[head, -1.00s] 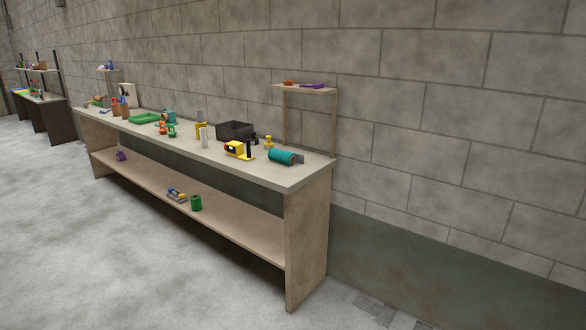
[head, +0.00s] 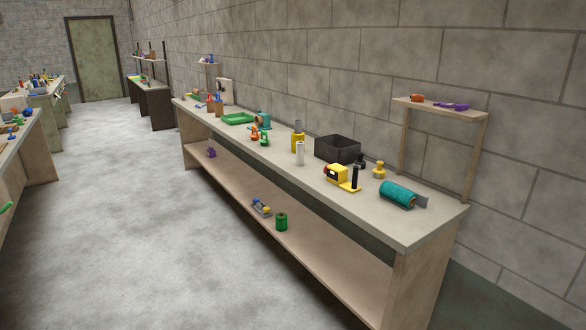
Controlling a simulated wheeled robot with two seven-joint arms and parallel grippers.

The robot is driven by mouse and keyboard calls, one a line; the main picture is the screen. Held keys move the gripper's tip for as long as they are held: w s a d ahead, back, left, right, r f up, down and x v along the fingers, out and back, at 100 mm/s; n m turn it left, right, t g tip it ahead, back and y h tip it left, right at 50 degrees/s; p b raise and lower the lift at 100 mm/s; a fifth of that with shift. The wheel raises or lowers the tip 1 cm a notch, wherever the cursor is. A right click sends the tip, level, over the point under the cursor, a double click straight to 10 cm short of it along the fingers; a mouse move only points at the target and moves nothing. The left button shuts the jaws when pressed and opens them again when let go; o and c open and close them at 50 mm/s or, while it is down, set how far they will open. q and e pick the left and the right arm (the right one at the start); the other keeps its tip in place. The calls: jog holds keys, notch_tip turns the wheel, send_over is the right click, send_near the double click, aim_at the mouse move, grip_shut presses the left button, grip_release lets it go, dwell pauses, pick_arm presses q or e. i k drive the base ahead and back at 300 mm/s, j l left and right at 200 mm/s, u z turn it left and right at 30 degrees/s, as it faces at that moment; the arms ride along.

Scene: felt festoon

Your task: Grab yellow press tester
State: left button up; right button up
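Several yellow things stand on the long workbench (head: 330,205), and I cannot tell for sure which is the press tester. A yellow block with a dark face and a flat yellow foot bearing a black upright (head: 338,175) sits near the front edge. Farther left is a yellow piece with a grey cylinder on top (head: 297,142), partly behind a white cylinder (head: 300,154). A small yellow knob-shaped piece (head: 379,170) stands toward the wall. Neither of my grippers shows in the head view.
A black bin (head: 337,149), a teal roll (head: 397,194) and a raised wooden shelf (head: 440,108) crowd the bench's right half. A green can (head: 281,222) sits on the lower shelf. Another bench stands at the left edge. The grey floor (head: 130,230) between is clear.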

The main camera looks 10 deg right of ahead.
aim_at(337, 174)
jog(key=i+u, duration=0.1)
jog(key=i, duration=1.35)
jog(key=i+z, duration=0.4)
jog(key=i+j+z, duration=0.2)
jog(key=i+z, duration=0.2)
jog(key=i+j+z, duration=0.3)
jog(key=i+z, duration=0.15)
jog(key=i+j+z, duration=0.4)
jog(key=k, duration=0.1)
